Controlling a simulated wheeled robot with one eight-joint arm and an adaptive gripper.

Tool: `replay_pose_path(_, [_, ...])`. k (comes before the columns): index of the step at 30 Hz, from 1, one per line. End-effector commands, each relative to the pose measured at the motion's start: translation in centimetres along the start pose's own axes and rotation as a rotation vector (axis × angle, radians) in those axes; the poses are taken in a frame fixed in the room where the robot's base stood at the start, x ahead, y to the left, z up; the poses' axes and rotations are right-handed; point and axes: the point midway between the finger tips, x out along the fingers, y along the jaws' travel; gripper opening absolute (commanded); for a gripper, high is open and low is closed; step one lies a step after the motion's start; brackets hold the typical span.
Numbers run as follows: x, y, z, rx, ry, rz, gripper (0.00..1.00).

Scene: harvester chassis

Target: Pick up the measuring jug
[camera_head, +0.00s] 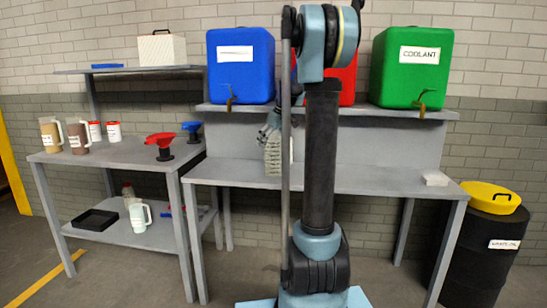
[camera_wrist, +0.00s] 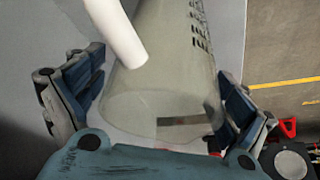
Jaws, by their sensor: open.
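The measuring jug (camera_wrist: 165,75) is clear and slightly tinted, with dark scale marks on its side and a white handle (camera_wrist: 115,30). In the wrist view it lies between the two fingers of my gripper (camera_wrist: 160,85), which is open. One finger is on each side of the jug, and I cannot tell whether they touch it. In the head view my gripper (camera_head: 270,132) is above the middle bench, partly behind my own arm. A pale, marked shape just below it appears to be the jug (camera_head: 273,157).
The left table (camera_head: 120,155) holds jugs with tan (camera_head: 48,136) and brown (camera_head: 76,140) contents, white tubs and a red funnel (camera_head: 160,142). Blue (camera_head: 240,65) and green (camera_head: 410,70) containers stand on the shelf above the bench. The bench's right part is mostly clear.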

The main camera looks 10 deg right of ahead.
Motion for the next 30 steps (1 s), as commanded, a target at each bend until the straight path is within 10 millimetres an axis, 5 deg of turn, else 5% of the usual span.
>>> replay_pose_path(10, [0.86, 0.0, 0.01, 0.0, 0.0, 0.0, 0.94])
replay_pose_path(17, [0.84, 0.0, 0.02, 0.001, 0.0, 0.0, 0.46])
replay_pose_path(30, [0.48, 0.01, -0.11, 0.001, 0.0, 0.0, 0.41])
